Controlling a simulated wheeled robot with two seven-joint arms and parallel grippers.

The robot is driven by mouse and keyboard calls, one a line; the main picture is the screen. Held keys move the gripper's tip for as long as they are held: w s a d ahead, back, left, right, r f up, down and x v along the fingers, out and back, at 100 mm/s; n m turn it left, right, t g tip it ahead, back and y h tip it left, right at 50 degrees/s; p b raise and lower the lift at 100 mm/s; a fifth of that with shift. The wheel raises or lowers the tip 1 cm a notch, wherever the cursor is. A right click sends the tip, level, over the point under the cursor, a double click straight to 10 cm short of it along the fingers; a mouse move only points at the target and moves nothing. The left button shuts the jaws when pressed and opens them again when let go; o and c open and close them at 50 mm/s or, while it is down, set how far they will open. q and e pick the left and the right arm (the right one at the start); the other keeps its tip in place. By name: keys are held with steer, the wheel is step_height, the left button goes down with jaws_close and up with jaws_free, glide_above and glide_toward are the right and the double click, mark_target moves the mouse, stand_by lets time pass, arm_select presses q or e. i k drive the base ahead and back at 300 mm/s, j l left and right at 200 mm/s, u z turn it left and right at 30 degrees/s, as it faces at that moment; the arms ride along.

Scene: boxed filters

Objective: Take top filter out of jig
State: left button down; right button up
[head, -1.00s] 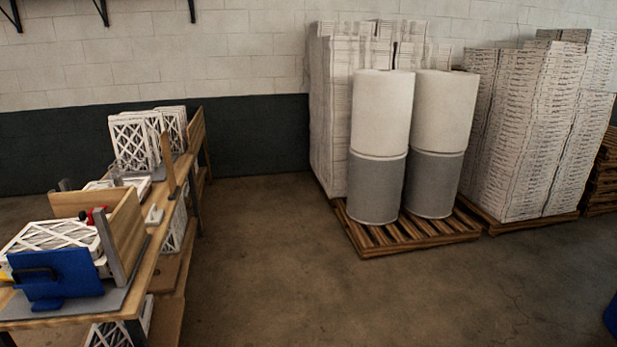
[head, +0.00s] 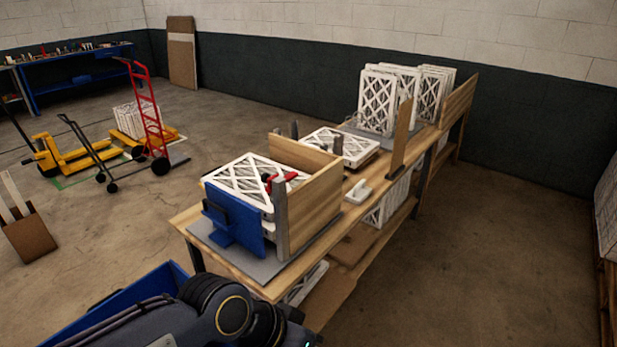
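The jig (head: 305,200) stands on the near end of a wooden table, with wooden walls, grey posts and a blue bracket (head: 237,232) at its front. A stack of white lattice-faced filters lies flat in it. The top filter (head: 245,178) shows its lattice upward, near the height of the wooden wall. A small red part (head: 283,180) sits at the top filter's right side. A dark arm of mine enters at the bottom, but neither gripper is in view.
The table (head: 383,188) runs away to the right, with another flat filter (head: 340,143) and several upright filters (head: 390,97). A blue bin (head: 115,305) is at the lower left. A red hand truck (head: 148,110) and a yellow pallet jack (head: 65,150) stand beyond. Floor right of the table is clear.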

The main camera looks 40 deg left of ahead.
mark_target(240, 179)
steer(key=i+u, duration=0.25)
steer(key=i, duration=0.45)
steer(key=i+l+u, duration=0.25)
steer(key=i, duration=0.4)
steer(key=i+j+u, duration=0.25)
steer(key=i+u, duration=0.2)
steer(key=i+j+u, duration=0.1)
steer(key=i+u, duration=0.3)
steer(key=i, duration=0.1)
